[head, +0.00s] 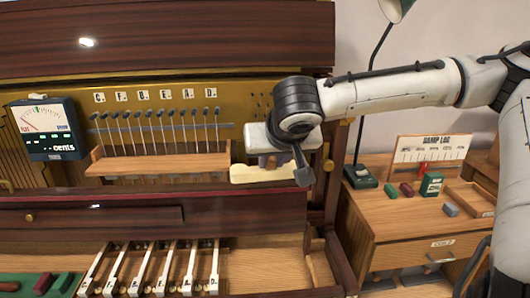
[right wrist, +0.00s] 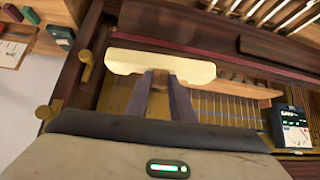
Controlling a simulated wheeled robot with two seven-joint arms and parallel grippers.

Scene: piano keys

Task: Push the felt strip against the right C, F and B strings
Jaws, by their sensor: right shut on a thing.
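A pale cream felt strip (head: 275,175) is held in my right gripper (head: 270,163), to the right of the wooden ledge at the piano's open front. In the right wrist view the strip (right wrist: 125,62) lies crosswise in the fingertips (right wrist: 160,80), which are shut on its brown middle. The labels C (head: 99,97), F (head: 121,96) and B (head: 143,95) stand on the gold plate, with a row of dark-topped pins or hammers below. Thin strings (right wrist: 235,108) show behind the strip in the right wrist view. The strip is off to the right of these labels. My left gripper is out of view.
A tuning meter (head: 45,128) stands at the left. A wooden ledge (head: 150,165) runs below the pins, and white keys (head: 150,268) lie lower. At the right is a desk (head: 390,215) with a lamp (head: 360,175), a card and small blocks.

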